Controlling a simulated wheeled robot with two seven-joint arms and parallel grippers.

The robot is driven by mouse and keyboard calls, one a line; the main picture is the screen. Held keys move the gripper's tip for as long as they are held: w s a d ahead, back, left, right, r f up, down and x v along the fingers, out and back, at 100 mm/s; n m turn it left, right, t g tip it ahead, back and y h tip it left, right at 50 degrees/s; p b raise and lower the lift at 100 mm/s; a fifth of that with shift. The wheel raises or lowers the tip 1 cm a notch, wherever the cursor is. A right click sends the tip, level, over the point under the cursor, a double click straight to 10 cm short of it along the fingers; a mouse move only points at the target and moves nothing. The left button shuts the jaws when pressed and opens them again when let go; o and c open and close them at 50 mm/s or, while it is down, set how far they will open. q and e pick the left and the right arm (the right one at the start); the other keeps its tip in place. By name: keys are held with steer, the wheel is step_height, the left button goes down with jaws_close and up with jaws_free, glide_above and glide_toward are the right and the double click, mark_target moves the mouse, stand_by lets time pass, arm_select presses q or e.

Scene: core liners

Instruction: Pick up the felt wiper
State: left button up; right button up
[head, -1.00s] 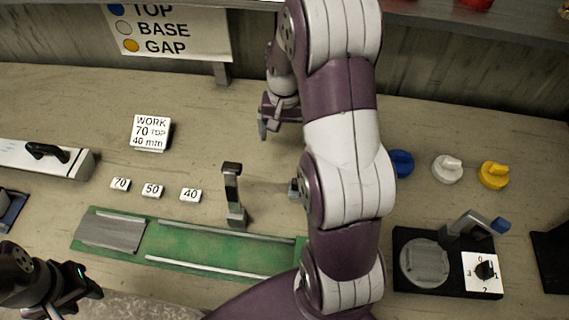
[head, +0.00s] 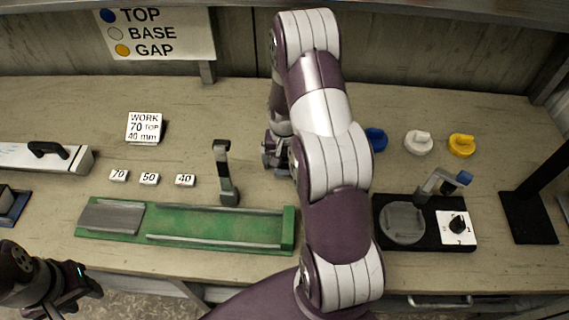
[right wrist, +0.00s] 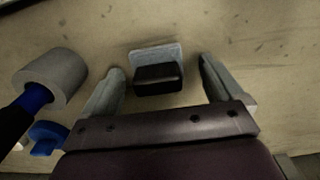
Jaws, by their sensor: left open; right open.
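The felt wiper (right wrist: 157,75) appears to be the small black block with a grey pad in the right wrist view. It lies on the bench between and just beyond the fingertips of my right gripper (right wrist: 160,85), which is open and apart from it on both sides. In the head view my right gripper (head: 274,156) is low over the bench, partly behind my own arm, and the wiper is hidden there. My left gripper (head: 82,282) is open and empty at the lower left, in front of the bench.
A grey cylinder (right wrist: 52,78) and a blue knob (right wrist: 47,137) are left of the right gripper. A black fixture (head: 425,237) stands to the right, below white (head: 418,143) and yellow (head: 461,145) knobs.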

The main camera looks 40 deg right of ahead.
steer(key=shift+w+d+f, duration=0.25)
steer(key=shift+w+f, duration=0.05)
steer(key=shift+f, duration=0.3)
steer(key=shift+s+r, duration=0.15)
steer(key=shift+s, duration=0.05)
steer(key=shift+s+r, duration=0.1)
steer(key=shift+s, duration=0.1)
steer(key=c, duration=0.4)
steer(key=shift+a, duration=0.1)
steer(key=c, duration=0.5)
arm_select(q)
steer(key=shift+d, duration=0.15)
arm_select(e)
steer(key=shift+c, duration=1.2)
steer(key=shift+w+r, duration=0.15)
steer(key=shift+r, duration=0.35)
step_height(320, 180, up, 3)
steer(key=shift+f+b, duration=0.1)
steer(key=shift+b, duration=0.4)
arm_select(q)
step_height(320, 180, down, 2)
steer(key=shift+b, duration=0.6)
arm_select(e)
steer(key=s+a+r, duration=0.4)
steer(key=s+r, duration=0.3)
steer(key=s, duration=0.3)
steer(key=shift+s+a, duration=0.35)
steer(key=shift+a, duration=0.05)
